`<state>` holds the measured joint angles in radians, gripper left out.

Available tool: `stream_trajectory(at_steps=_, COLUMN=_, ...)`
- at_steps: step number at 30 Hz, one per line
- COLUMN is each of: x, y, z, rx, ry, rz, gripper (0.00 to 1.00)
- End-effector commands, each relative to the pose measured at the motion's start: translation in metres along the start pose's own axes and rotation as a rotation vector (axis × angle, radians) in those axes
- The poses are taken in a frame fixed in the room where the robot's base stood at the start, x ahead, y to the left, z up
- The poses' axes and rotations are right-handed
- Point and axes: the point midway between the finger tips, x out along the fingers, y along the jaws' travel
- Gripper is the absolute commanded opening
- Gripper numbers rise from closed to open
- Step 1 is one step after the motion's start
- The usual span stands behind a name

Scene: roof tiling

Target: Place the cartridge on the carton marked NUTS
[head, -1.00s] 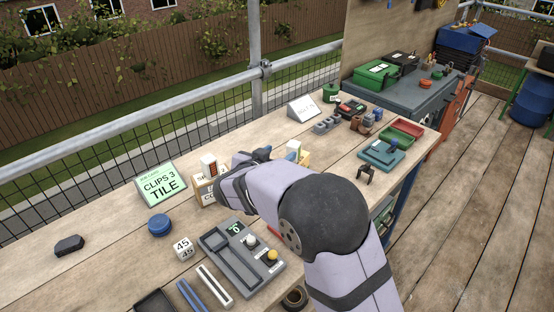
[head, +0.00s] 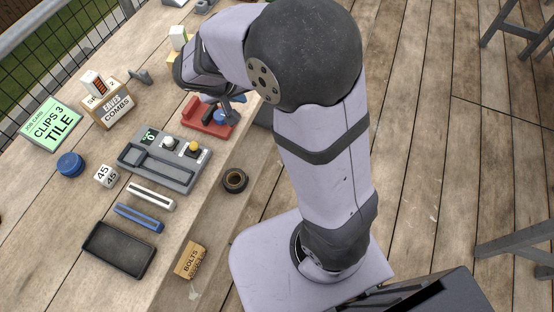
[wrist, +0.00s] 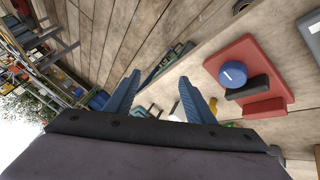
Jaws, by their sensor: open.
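I cannot make out a carton marked NUTS in either current view. A carton marked BOLTS (head: 190,262) lies near the front edge of the bench. A carton marked COMBS (head: 108,108) stands at the back left. A yellowish carton (head: 172,59) behind my arm is partly hidden, its label unreadable; a small white box (head: 178,38) shows above it. I cannot tell which item is the cartridge. My gripper (head: 228,107) is above or beside the red stand (head: 198,117), with nothing between its fingers. In the wrist view the blue fingers (wrist: 160,82) are spread apart.
The red stand carries a blue round knob (wrist: 232,74) and a dark block. A grey device (head: 165,160) with white and yellow knobs, a black tape roll (head: 235,180), a black tray (head: 118,250) and a green job card (head: 51,123) lie on the bench. Open decking lies right.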

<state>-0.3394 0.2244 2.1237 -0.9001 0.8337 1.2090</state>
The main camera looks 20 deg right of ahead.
Motion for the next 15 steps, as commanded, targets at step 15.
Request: stream_trajectory(at_steps=15, x=-0.022, y=0.032, z=0.177, rx=-0.208, ry=-0.420, rz=-0.416, gripper=0.49)
